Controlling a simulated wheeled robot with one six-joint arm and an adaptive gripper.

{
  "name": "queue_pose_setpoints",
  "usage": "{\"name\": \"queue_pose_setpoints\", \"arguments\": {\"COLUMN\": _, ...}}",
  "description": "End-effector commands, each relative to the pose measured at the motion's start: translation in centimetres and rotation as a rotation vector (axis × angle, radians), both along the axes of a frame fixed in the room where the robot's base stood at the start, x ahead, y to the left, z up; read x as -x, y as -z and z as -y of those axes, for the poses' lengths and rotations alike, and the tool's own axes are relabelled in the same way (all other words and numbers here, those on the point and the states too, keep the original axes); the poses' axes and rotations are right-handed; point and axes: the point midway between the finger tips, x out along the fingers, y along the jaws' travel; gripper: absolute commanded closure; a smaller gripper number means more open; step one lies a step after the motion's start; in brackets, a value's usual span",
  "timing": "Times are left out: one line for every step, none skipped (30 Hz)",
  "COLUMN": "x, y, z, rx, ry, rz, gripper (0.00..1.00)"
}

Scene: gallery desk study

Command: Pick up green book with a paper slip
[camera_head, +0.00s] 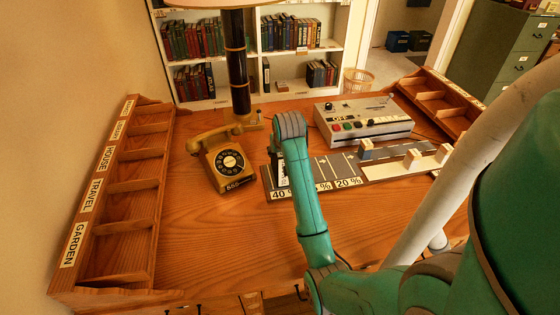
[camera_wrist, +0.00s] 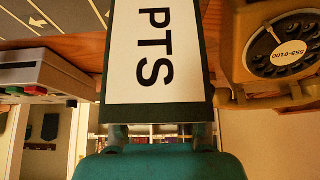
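In the wrist view a dark-green-edged thing with a white face lettered "PTS" (camera_wrist: 155,60) fills the middle, right in front of my gripper (camera_wrist: 160,137). Parts of the fingers show at its lower edge, and their tips are hidden, so I cannot tell whether they grip it. In the head view my gripper is hidden behind my arm's end; a white-faced piece (camera_head: 282,172) shows beside it, over the lane board. Green books (camera_head: 178,47) stand among others on the white bookcase (camera_head: 257,50) behind the desk. I cannot make out a paper slip on any.
The wooden desk (camera_head: 220,240) has free room at front left. A labelled rack (camera_head: 115,190) lines its left side. A yellow phone (camera_head: 228,165), a lamp (camera_head: 236,65), a grey console (camera_head: 362,118) and the lane board (camera_head: 335,170) with small blocks stand around my arm.

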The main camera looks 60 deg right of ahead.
Motion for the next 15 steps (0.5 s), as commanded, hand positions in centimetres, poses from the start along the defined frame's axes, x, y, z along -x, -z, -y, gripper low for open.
{"name": "queue_pose_setpoints", "arguments": {"x": 0.0, "y": 0.0, "z": 0.0, "rx": 0.000, "ry": 0.000, "rz": 0.000, "gripper": 0.88}}
{"name": "queue_pose_setpoints", "arguments": {"x": 0.0, "y": 0.0, "z": 0.0, "rx": 0.000, "ry": 0.000, "rz": 0.000, "gripper": 0.95}}
{"name": "queue_pose_setpoints", "arguments": {"x": 0.0, "y": 0.0, "z": 0.0, "rx": 0.000, "ry": 0.000, "rz": 0.000, "gripper": 1.00}}
{"name": "queue_pose_setpoints", "arguments": {"x": 0.0, "y": -0.1, "z": 0.0, "rx": 0.002, "ry": 0.000, "rz": 0.001, "gripper": 1.00}}
{"name": "queue_pose_setpoints", "arguments": {"x": 0.0, "y": -0.1, "z": 0.0, "rx": 0.002, "ry": 0.000, "rz": 0.001, "gripper": 1.00}}
{"name": "queue_pose_setpoints", "arguments": {"x": 0.0, "y": -0.1, "z": 0.0, "rx": 0.002, "ry": 0.000, "rz": 0.001, "gripper": 1.00}}
{"name": "queue_pose_setpoints", "arguments": {"x": 0.0, "y": -0.1, "z": 0.0, "rx": 0.001, "ry": 0.000, "rz": 0.001, "gripper": 1.00}}
{"name": "queue_pose_setpoints", "arguments": {"x": 0.0, "y": -0.1, "z": 0.0, "rx": 0.001, "ry": 0.000, "rz": 0.001, "gripper": 1.00}}
{"name": "queue_pose_setpoints", "arguments": {"x": 0.0, "y": -0.1, "z": 0.0, "rx": 0.001, "ry": 0.000, "rz": 0.001, "gripper": 1.00}}
{"name": "queue_pose_setpoints", "arguments": {"x": 0.0, "y": -0.1, "z": 0.0, "rx": 0.002, "ry": 0.000, "rz": 0.001, "gripper": 1.00}}
{"name": "queue_pose_setpoints", "arguments": {"x": 0.0, "y": -0.2, "z": 0.0, "rx": 0.002, "ry": 0.000, "rz": 0.001, "gripper": 1.00}}
{"name": "queue_pose_setpoints", "arguments": {"x": -0.1, "y": -0.4, "z": 0.0, "rx": 0.002, "ry": 0.000, "rz": 0.002, "gripper": 1.00}}
{"name": "queue_pose_setpoints", "arguments": {"x": -0.1, "y": -0.7, "z": 0.1, "rx": 0.003, "ry": 0.000, "rz": 0.003, "gripper": 1.00}}
{"name": "queue_pose_setpoints", "arguments": {"x": -0.1, "y": -1.0, "z": 0.1, "rx": 0.003, "ry": 0.000, "rz": 0.003, "gripper": 1.00}}
{"name": "queue_pose_setpoints", "arguments": {"x": -0.1, "y": -1.5, "z": 0.1, "rx": 0.003, "ry": 0.000, "rz": 0.003, "gripper": 1.00}}
